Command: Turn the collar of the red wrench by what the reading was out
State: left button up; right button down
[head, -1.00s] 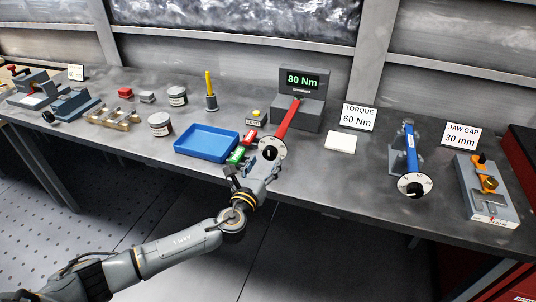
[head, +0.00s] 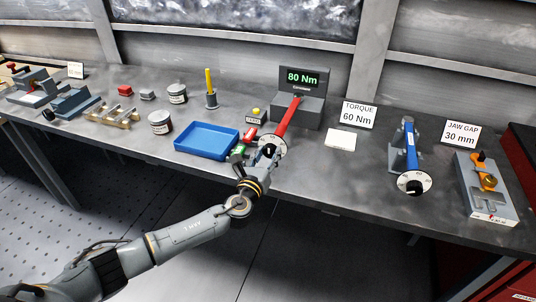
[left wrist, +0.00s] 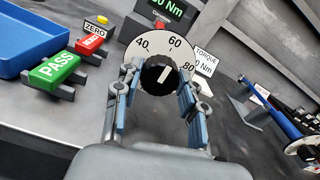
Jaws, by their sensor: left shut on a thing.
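The red wrench (head: 286,120) lies with its far end at the grey tester (head: 299,107), whose display (head: 302,79) reads 80 Nm. Its near end carries a white dial (left wrist: 188,51) marked 40, 60 and 80. The black collar (left wrist: 158,76) sits at the dial's centre, its white mark pointing up and slightly right, roughly toward 60. My left gripper (left wrist: 157,95) is shut on the collar, one finger on each side; it also shows in the head view (head: 262,160). A card (head: 359,116) reads TORQUE 60 Nm. My right gripper is out of view.
A blue tray (head: 207,139), a green PASS block (left wrist: 54,69), a red block (left wrist: 89,45) and a yellow ZERO button (head: 256,111) are left of the wrench. A blue wrench (head: 408,140) and the jaw gap fixture (head: 487,190) stand right. Bench between is mostly clear.

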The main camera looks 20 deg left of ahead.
pick_arm(q)
jog(key=shift+f, duration=0.1)
jog(key=shift+n+b, duration=0.9)
jog(key=shift+n, duration=0.4)
jog(key=n+b, duration=0.1)
jog(key=n, duration=0.1)
jog(key=shift+n, duration=0.4)
jog(key=n+b, duration=0.1)
jog(key=n, duration=0.2)
jog(key=shift+a, duration=0.1)
jog(key=shift+n+b, duration=0.55)
jog(key=shift+n, duration=1.15)
jog(key=o, duration=1.1)
jog(key=shift+o, duration=0.2)
